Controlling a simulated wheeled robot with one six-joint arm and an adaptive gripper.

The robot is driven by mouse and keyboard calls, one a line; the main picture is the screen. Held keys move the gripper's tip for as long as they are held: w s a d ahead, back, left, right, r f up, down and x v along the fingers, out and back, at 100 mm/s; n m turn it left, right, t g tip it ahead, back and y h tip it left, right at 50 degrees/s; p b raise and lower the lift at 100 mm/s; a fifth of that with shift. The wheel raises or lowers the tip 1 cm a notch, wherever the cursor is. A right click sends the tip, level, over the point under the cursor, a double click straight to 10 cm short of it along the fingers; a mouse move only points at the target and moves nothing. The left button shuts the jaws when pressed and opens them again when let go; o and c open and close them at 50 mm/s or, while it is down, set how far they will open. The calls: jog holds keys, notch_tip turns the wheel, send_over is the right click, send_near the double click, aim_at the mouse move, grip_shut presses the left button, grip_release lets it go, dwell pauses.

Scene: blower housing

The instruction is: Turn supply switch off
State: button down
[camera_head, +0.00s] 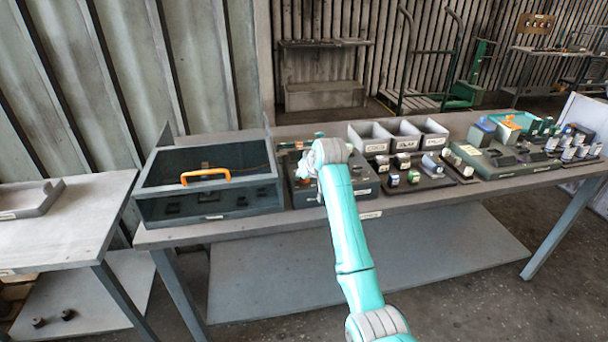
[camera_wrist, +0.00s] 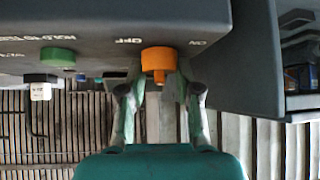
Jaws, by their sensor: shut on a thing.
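An orange switch knob (camera_wrist: 158,60) sits on a dark grey panel (camera_wrist: 100,22) in the wrist view, between the mark OFF on its left and a mark that seems to read ON on its right. Its narrow tab points down in the picture. My gripper (camera_wrist: 159,82) has one finger on each side of the knob and is shut on it. The fingers partly overlap the knob's surroundings. In the head view the panel unit (camera_head: 372,188) stands on the bench, and my arm hides the knob and the fingertips.
A green button (camera_wrist: 58,57) and a white-tipped part (camera_wrist: 40,90) are left of the knob. A case with an orange handle (camera_head: 206,175) stands close on the left. Grey bins (camera_head: 370,138) are behind, and small parts on trays (camera_head: 500,160) fill the right.

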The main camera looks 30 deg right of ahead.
jog(key=n+y, duration=0.3)
jog(key=n, duration=0.1)
jog(key=shift+n+g+y, duration=0.6)
jog(key=shift+n+y, duration=0.5)
jog(key=shift+n, duration=0.3)
jog(key=shift+f, duration=0.1)
jog(key=c, duration=0.8)
grip_release()
jog(key=v, duration=1.2)
